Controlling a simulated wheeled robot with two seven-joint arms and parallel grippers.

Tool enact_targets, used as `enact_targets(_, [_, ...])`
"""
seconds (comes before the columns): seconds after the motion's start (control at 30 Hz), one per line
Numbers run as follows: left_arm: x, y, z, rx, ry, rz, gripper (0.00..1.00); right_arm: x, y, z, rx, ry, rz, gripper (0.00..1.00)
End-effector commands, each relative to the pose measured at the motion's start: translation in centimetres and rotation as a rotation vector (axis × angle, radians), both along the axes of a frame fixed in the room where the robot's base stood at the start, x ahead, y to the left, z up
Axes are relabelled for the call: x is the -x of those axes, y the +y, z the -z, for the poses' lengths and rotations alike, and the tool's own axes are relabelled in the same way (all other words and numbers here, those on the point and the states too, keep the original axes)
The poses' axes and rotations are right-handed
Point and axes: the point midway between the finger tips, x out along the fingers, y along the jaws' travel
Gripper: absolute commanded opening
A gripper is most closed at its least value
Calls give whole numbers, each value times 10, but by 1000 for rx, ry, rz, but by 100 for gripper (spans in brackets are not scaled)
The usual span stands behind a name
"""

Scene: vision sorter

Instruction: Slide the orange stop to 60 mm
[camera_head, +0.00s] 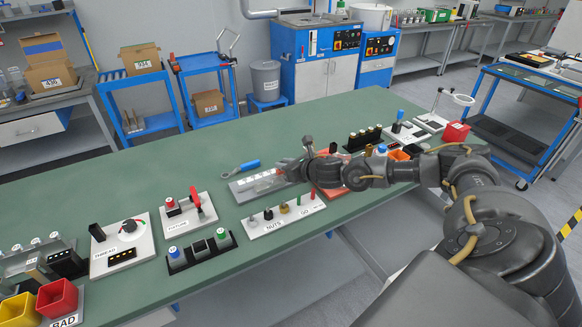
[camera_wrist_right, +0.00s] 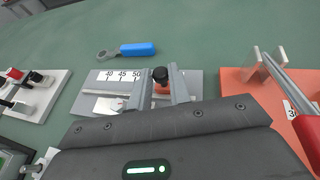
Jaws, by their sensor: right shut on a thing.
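The orange stop (camera_wrist_right: 162,89) shows in the right wrist view as a small orange block under a dark round knob (camera_wrist_right: 160,75). It sits on a grey plate with a white scale (camera_wrist_right: 123,76) whose readable marks are 40, 45 and 50. The stop is just right of the 50 mark; the marks beyond are hidden. My right gripper (camera_wrist_right: 158,82) is shut on the stop's knob, with a finger on each side. In the head view my right gripper (camera_head: 284,170) is over the right end of the grey scale plate (camera_head: 243,191) and hides the stop. My left gripper is not in view.
A blue-handled tool (camera_wrist_right: 136,49) lies behind the scale plate. An orange fixture (camera_wrist_right: 250,91) with upright metal plates stands close on the right. The NUTS board (camera_head: 270,222) with several pegs is in front. The green bench (camera_head: 150,185) is clear behind and to the left.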

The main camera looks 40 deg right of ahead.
Motion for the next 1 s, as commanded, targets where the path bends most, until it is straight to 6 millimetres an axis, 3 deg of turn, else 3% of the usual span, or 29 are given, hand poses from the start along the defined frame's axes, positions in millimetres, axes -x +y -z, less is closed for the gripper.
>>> enact_targets(0.17, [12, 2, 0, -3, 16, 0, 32, 1, -1, 0, 0, 0, 1, 0])
enact_targets(0.2, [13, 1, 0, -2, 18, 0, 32, 1, -1, -1, 1, 0, 2, 24])
enact_targets(0.33, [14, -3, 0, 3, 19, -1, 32, 2, -2, -1, 1, -1, 4, 41])
enact_targets(0.67, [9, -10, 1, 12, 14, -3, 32, 5, -3, -1, 1, 0, 5, 41])
enact_targets(0.77, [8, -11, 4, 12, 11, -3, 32, 15, -5, -5, 1, -1, 5, 41])
enact_targets(1.0, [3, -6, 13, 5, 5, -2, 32, 59, -8, -21, 3, 2, 4, 41])
